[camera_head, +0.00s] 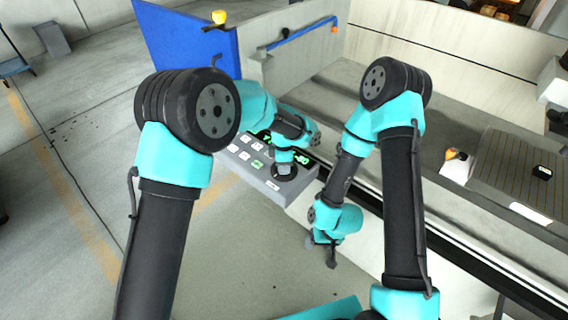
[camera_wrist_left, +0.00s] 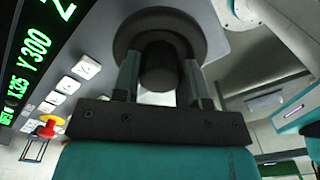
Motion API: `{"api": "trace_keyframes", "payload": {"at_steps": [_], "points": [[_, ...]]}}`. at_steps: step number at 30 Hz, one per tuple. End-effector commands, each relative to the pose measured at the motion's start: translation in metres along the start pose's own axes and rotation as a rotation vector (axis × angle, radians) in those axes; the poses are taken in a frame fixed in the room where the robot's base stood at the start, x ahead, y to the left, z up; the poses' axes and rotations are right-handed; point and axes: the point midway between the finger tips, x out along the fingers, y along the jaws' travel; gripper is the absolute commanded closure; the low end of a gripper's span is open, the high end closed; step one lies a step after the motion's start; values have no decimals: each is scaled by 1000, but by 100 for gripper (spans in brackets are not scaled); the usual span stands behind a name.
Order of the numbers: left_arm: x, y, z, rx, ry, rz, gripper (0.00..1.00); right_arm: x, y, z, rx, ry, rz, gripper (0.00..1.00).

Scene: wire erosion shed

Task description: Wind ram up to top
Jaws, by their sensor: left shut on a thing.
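A grey control panel (camera_head: 243,172) stands in the middle of the head view, with white buttons and green digits. A round black knob (camera_wrist_left: 160,68) on a wide dark base sits on the panel, and part of it shows in the head view (camera_head: 284,174). My left gripper (camera_head: 284,160) is at the knob; in the left wrist view its fingers (camera_wrist_left: 158,80) are on either side of the knob and shut on it. No ram is clearly identifiable.
A red and yellow button (camera_wrist_left: 47,126) shows in the left wrist view. A blue panel (camera_head: 185,40) stands behind my left arm. A long pale machine bed runs to the right, with a striped plate (camera_head: 505,170) on it. Open floor lies at left.

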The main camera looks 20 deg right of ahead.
Motion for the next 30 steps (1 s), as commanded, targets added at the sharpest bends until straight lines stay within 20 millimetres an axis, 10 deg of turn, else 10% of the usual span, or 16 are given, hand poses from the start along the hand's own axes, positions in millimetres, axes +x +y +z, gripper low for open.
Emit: {"api": "trace_keyframes", "payload": {"at_steps": [19,20,30], "points": [[0,0,0,-79,-1,1,84,0,0,0,0,0,0,36],[0,0,0,-79,-1,1,60,0,0,0,0,0,0,36],[0,0,0,-78,0,0,35,0,0,0,0,0,0,36]]}}
